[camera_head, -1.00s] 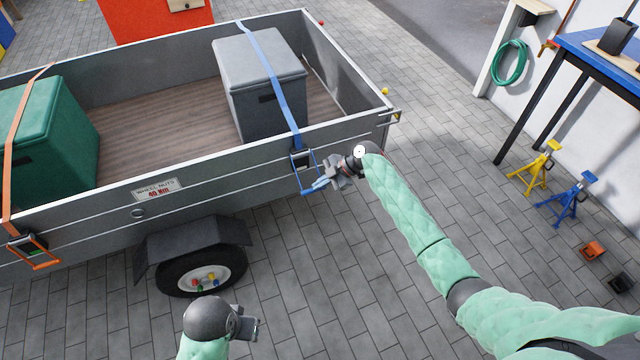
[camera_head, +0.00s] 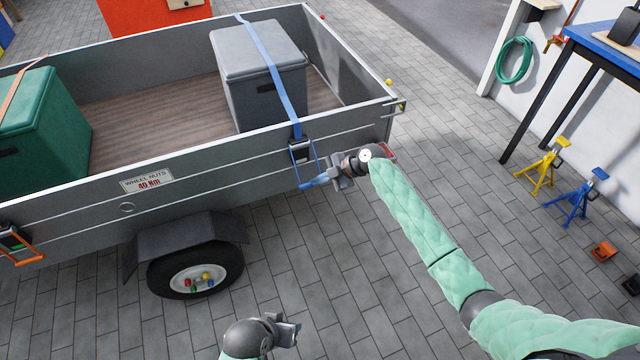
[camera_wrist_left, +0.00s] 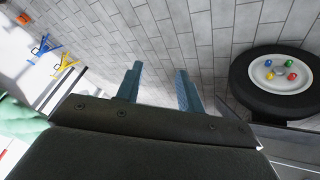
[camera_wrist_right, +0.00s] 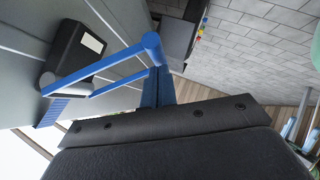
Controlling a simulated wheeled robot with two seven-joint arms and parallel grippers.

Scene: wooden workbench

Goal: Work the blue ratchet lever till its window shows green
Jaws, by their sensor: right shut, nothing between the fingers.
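The blue ratchet lever (camera_head: 318,165) hangs outward from a black ratchet body (camera_head: 301,151) on the trailer's side wall, below the blue strap. In the right wrist view the lever (camera_wrist_right: 107,55) is a blue frame with a rounded cross bar at its outer end. A pale whitish window (camera_wrist_right: 92,42) shows on the black body; no green is visible there. My right gripper (camera_head: 327,178) is shut and empty, its fingertips at the lever's outer bar; whether they touch is unclear. My left gripper (camera_wrist_left: 155,70) is open and empty, low in front of the trailer wheel.
The grey trailer (camera_head: 80,205) holds a grey box (camera_head: 255,65) under the blue strap and a green box (camera_head: 45,120). An orange ratchet lever (camera_head: 25,252) hangs at left. The wheel (camera_head: 195,275) and its fender stick out below. Paving at right is mostly clear, with jack stands beyond.

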